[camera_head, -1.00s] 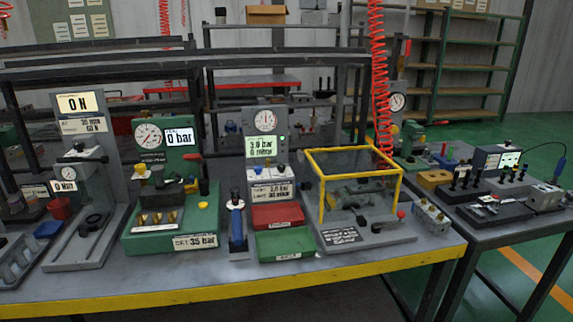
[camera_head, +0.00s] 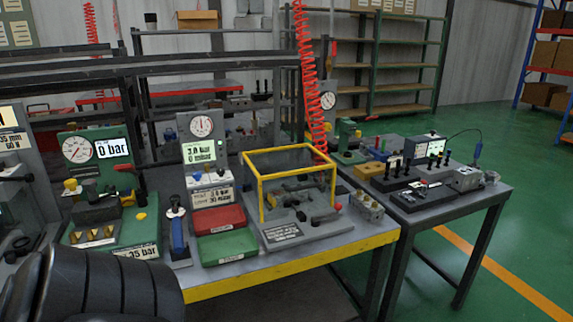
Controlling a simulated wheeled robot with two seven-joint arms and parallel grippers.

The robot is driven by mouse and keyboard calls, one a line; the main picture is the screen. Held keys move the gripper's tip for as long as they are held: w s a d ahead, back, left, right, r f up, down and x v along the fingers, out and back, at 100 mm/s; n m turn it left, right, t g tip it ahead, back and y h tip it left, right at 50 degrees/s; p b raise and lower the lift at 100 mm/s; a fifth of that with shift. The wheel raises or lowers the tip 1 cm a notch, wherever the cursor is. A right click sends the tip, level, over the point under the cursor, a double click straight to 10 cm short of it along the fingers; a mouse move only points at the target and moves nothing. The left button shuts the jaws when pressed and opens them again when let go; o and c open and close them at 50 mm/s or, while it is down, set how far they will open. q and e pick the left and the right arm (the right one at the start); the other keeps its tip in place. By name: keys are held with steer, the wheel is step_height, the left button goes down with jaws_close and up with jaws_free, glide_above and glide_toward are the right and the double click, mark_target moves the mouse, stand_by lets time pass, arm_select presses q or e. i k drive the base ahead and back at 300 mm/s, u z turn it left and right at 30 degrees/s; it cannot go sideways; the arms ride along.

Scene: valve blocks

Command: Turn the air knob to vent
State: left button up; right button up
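The grey test unit (camera_head: 201,150) stands upright near the middle of the bench in the head view. It has a round gauge (camera_head: 202,126) on top and a lit green display (camera_head: 199,152) that seems to read 3.0 bar. Below the display is a white-topped box (camera_head: 208,180) with small knobs, one of them blue (camera_head: 196,178). I cannot tell which knob is the air knob or which way it points. A black ribbed part of my arm (camera_head: 100,285) fills the lower left corner. Neither gripper shows.
A yellow-framed guard (camera_head: 290,157) stands right of the test unit. Red (camera_head: 218,219) and green (camera_head: 227,245) trays lie in front of the unit. A green press (camera_head: 117,225) with a 0 bar display is at left. A red coiled hose (camera_head: 308,75) hangs behind. Green floor is open at right.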

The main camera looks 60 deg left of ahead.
mark_target(220, 171)
steer(key=z, duration=0.05)
steer(key=i, duration=2.3)
steer(key=u, duration=3.75)
